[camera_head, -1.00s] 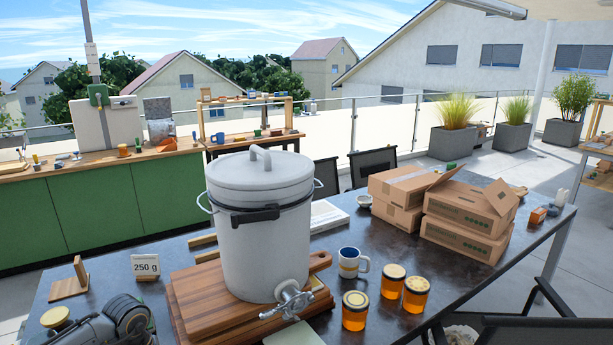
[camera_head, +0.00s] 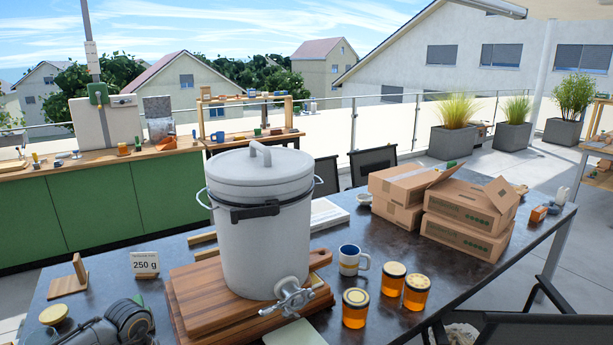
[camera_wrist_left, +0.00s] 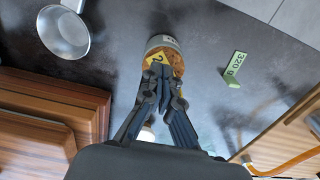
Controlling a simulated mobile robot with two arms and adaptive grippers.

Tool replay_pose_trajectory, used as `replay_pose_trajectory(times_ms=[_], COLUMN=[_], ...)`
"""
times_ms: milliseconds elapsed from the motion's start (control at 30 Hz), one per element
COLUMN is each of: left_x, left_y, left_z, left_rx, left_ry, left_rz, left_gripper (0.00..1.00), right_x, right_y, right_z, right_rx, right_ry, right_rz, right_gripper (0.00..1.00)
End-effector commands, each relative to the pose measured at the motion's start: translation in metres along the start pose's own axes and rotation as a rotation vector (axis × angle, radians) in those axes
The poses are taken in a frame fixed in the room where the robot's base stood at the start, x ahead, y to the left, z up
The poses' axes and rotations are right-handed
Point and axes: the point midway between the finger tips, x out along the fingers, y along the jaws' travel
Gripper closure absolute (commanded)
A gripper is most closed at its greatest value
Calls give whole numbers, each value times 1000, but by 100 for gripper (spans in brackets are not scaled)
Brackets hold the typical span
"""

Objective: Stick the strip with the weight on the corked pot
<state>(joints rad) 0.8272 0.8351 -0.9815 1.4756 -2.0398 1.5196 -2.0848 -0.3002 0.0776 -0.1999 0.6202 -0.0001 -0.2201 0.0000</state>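The corked pot (camera_wrist_left: 174,44) stands on the dark table in the left wrist view, a grey pot with a brown cork top. My left gripper (camera_wrist_left: 160,76) has its fingertips close together over it, on a small yellow strip (camera_wrist_left: 157,59) that shows a "2". The rest of its print is hidden or too small to read. I cannot tell whether the strip touches the cork. A green-yellow strip (camera_wrist_left: 235,68) marked "320 g" is on the table to the right. In the head view my left gripper's dark body (camera_head: 125,318) shows at the lower left, fingertips hidden. My right gripper is not in view.
A white lidded bucket (camera_head: 262,225) with a metal tap stands on wooden boards (camera_head: 195,297). A "250 g" card (camera_head: 145,262) and a wooden stand (camera_head: 70,282) are behind my gripper. A tan round-topped thing (camera_head: 54,314) is left of it. A metal pan (camera_wrist_left: 64,32) is near the pot.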

Motion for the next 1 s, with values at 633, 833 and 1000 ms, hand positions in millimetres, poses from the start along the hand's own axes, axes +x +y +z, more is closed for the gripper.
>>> replay_pose_trajectory(times_ms=[633,833,1000], left_x=[1,5,8], left_y=[0,0,0], left_z=[0,0,0], left_rx=[0,0,0], left_ry=[0,0,0], left_rz=[0,0,0], left_gripper=[100,100,100], right_x=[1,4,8], right_y=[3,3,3], right_z=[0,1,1], right_rx=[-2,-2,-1], right_ry=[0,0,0], right_rz=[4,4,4], right_gripper=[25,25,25])
